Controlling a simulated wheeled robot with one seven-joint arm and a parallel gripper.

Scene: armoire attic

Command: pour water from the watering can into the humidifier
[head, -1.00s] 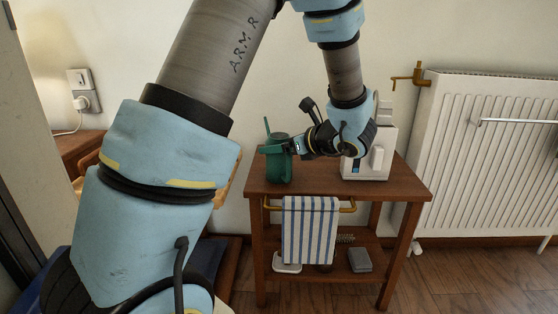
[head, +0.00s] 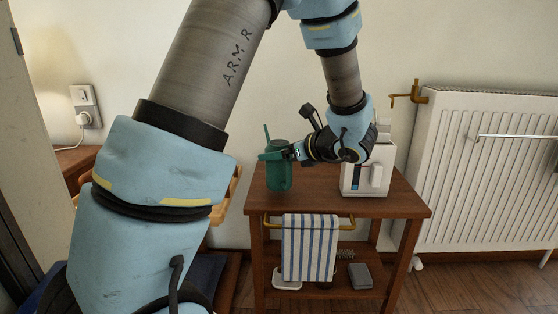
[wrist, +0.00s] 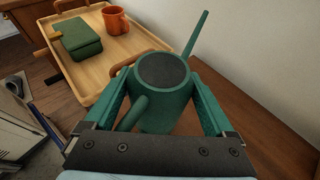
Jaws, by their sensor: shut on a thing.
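The green watering can (head: 279,179) is upright at the left side of the wooden cart top, seemingly a little above it. In the wrist view the watering can (wrist: 163,105) shows its dark round top, a thin spout at upper right and a handle at lower left. My gripper (head: 291,152) is shut around the can's body, one finger on each side. A white box-shaped appliance (head: 352,180), probably the humidifier, stands on the cart's right side. My wrist partly covers its upper left, and its opening is not clear.
The cart top (head: 315,206) is bare between can and appliance. A striped towel (head: 309,248) hangs from its front rail. A white radiator (head: 490,170) stands at right. A wooden tray (wrist: 88,75) holds a green box (wrist: 80,40) and an orange mug (wrist: 115,19).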

